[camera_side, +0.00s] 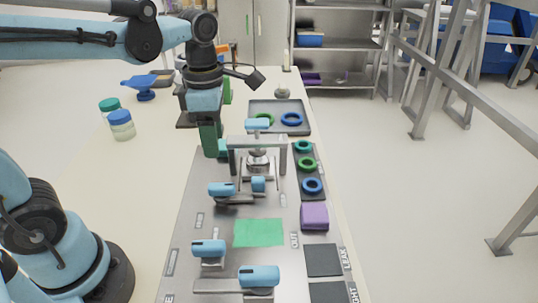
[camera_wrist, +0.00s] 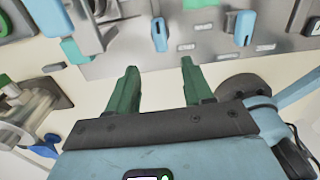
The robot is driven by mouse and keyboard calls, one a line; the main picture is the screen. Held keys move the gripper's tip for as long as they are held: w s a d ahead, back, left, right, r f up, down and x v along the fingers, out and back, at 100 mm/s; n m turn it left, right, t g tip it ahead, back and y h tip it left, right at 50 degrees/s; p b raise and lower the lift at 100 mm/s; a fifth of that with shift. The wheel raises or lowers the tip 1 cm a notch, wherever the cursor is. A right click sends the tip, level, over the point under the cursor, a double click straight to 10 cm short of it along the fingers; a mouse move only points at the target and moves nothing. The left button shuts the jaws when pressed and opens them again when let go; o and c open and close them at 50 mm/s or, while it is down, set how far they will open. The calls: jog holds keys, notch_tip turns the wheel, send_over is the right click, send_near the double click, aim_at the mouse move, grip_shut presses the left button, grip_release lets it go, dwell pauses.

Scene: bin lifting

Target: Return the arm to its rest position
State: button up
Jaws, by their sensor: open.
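My gripper (camera_side: 213,150) hangs from my blue arm with its green fingers pointing down, beside the left edge of the grey work plate (camera_side: 185,255) in the side view. A metal bridge-shaped fixture (camera_side: 258,141) stands just to its right. In the wrist view my gripper (camera_wrist: 157,66) shows two green fingers spread apart, with nothing between them. The plate (camera_wrist: 205,28) and its blue handles (camera_wrist: 159,34) lie beyond the fingertips there. The fingers look clear of the fixture, but their exact height above the table is hard to tell.
A tray (camera_side: 298,106) with rings, a rack of rings (camera_side: 308,185), a purple block (camera_side: 314,216) and a green pad (camera_side: 259,233) surround the fixture. The table (camera_side: 150,185) left of the plate is bare.

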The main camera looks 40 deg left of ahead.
jog(key=shift+r, duration=0.3)
jog(key=f+m+t, duration=0.1)
jog(key=m+t, duration=0.1)
jog(key=m, duration=0.7)
jog(key=s+f+m+t, duration=0.1)
jog(key=m+t, duration=0.1)
jog(key=m, duration=0.7)
jog(key=a+m+t, duration=0.1)
jog(key=m+t, duration=0.2)
jog(key=m, duration=0.6)
jog(key=shift+s+f, duration=0.2)
jog(key=shift+f, duration=0.2)
jog(key=shift+o, duration=0.5)
